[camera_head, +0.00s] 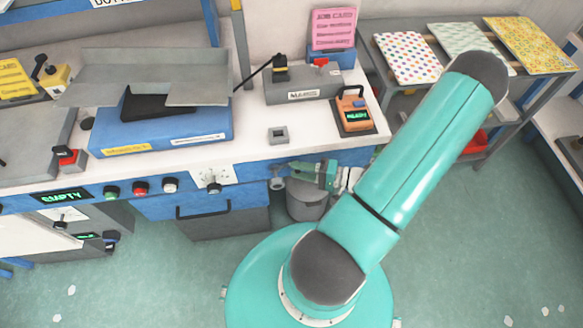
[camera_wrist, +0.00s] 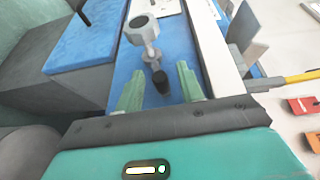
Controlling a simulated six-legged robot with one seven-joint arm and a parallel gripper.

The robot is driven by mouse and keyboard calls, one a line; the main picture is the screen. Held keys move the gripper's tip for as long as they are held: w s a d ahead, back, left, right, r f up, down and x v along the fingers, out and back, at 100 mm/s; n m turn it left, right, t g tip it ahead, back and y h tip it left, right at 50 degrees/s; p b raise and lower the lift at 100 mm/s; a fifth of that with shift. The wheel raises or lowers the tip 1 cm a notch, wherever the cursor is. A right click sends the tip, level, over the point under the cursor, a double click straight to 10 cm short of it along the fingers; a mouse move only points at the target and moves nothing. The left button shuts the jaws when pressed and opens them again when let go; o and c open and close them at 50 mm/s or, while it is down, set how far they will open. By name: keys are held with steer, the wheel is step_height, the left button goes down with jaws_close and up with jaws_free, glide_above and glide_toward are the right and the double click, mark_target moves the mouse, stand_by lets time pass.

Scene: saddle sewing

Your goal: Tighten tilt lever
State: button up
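A lever with a grey faceted hub (camera_wrist: 142,28), a thin metal shaft and a black tip (camera_wrist: 160,82) sticks out by the blue bench front in the wrist view. It looks like the tilt lever, but no label shows. My gripper (camera_wrist: 160,72) is open, with one green finger on each side of the black tip in the picture. A gap shows on both sides; whether the tip lies at fingertip depth I cannot tell. In the head view my gripper (camera_head: 297,174) is at the bench's front edge, beside the grey hub (camera_head: 277,184).
A second small lever on a white plate (camera_head: 213,178) is farther left on the bench front. Green, red and white buttons (camera_head: 140,188) follow. A grey bin (camera_head: 307,203) stands below my gripper. An orange device (camera_head: 354,113) sits on the bench top. The floor (camera_head: 480,250) at right is open.

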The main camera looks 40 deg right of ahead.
steer(key=x, duration=0.2)
steer(key=shift+w+a, duration=0.2)
steer(key=shift+w, duration=0.1)
